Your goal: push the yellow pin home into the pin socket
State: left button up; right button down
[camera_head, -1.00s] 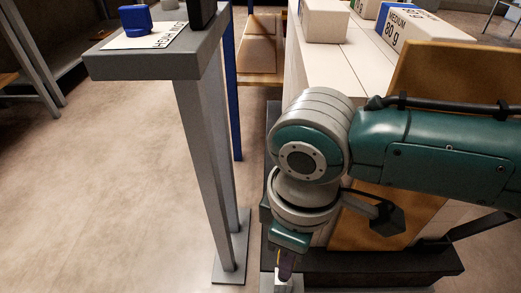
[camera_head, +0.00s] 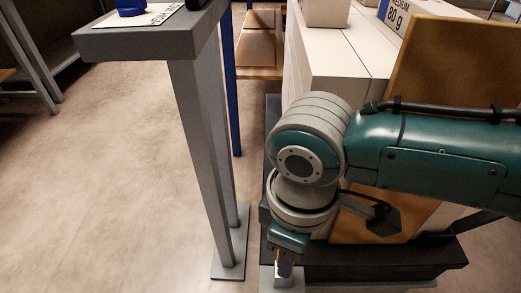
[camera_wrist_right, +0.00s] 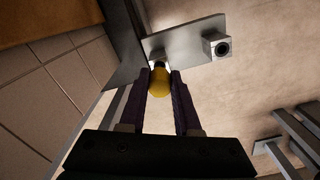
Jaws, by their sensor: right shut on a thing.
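The yellow pin (camera_wrist_right: 159,82) is between the fingers of my right gripper (camera_wrist_right: 159,80), which is shut on it. The pin's dark tip points to a grey metal plate (camera_wrist_right: 182,42), where it meets or overlaps a small pale part; I cannot tell how deep it sits. A square grey block with a round dark hole (camera_wrist_right: 217,46) stands at the plate's right end, apart from the pin. I cannot tell which of these is the pin socket. In the head view my right gripper (camera_head: 283,265) points down at the bottom, above a grey post top (camera_head: 282,280). My left gripper is out of view.
A grey stand (camera_head: 150,42) with a blue object (camera_head: 130,8) and a printed sheet is at the upper left. Pale ream boxes (camera_head: 335,65) and a brown board (camera_head: 450,75) stand on a dark base (camera_head: 375,262) behind my right arm.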

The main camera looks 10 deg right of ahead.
jog(key=shift+f+b, duration=1)
jog(key=shift+f, duration=0.4)
jog(key=c, duration=0.5)
grip_release()
jog(key=shift+c, duration=0.2)
notch_tip(320, 180, up, 10)
jog(key=p, duration=0.5)
jog(key=shift+p, duration=0.4)
